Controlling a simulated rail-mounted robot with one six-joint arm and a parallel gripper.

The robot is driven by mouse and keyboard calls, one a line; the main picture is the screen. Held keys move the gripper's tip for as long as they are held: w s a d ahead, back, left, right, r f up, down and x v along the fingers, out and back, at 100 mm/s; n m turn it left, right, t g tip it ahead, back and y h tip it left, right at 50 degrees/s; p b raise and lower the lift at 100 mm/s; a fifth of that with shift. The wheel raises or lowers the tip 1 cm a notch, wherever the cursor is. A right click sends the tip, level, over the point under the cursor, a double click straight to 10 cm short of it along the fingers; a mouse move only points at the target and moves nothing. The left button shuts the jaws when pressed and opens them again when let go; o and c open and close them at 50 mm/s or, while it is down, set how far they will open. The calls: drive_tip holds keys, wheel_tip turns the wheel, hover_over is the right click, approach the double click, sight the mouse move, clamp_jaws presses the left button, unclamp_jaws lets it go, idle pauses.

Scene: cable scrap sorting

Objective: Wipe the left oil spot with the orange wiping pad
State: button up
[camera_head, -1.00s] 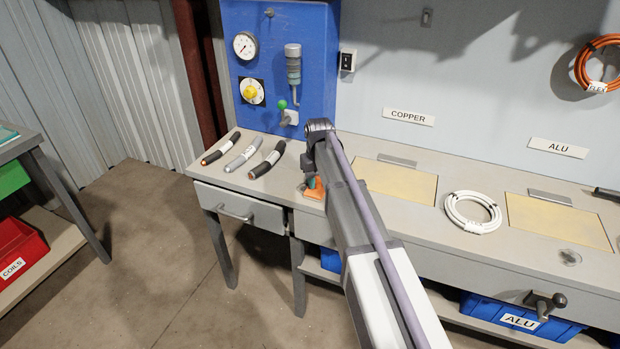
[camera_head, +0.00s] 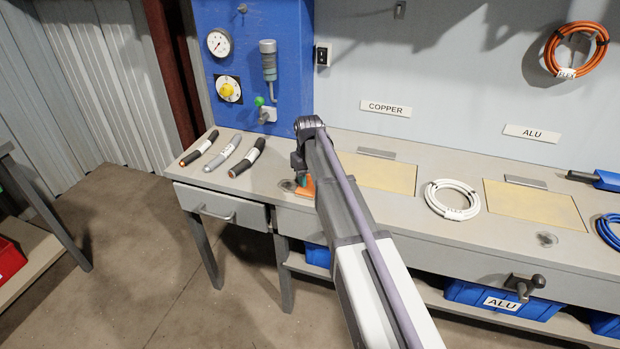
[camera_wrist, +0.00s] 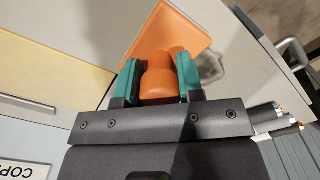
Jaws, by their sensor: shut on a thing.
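The orange wiping pad (camera_head: 306,187) is at the front of the bench, left of the first yellow panel. In the wrist view my gripper (camera_wrist: 158,80) is shut on the pad's rounded orange handle, with a teal finger on each side. The flat pad plate (camera_wrist: 172,28) reaches out beyond the fingers. The left oil spot (camera_head: 288,186) is a dark grey smear just left of the pad, and it also shows beside the plate in the wrist view (camera_wrist: 212,66). I cannot tell whether the pad touches the bench. My arm hides part of the pad in the head view.
Several cable pieces (camera_head: 222,153) lie on the bench to the left. A white cable coil (camera_head: 452,199) lies between two yellow panels. Another oil spot (camera_head: 547,240) is at the right front. A blue-handled tool (camera_head: 606,180) and blue coil (camera_head: 610,232) are far right.

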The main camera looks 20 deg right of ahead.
drive_tip(key=shift+w+a, duration=1)
drive_tip(key=shift+a, duration=0.4)
drive_tip(key=shift+w+a, duration=1)
drive_tip(key=shift+a, duration=0.4)
drive_tip(key=shift+w+a, duration=1)
drive_tip(key=shift+a, duration=0.4)
wheel_tip(320, 180, up, 6)
drive_tip(key=p, duration=0.6)
wheel_tip(320, 180, up, 3)
drive_tip(key=p, duration=0.3)
drive_tip(key=shift+d, duration=0.1)
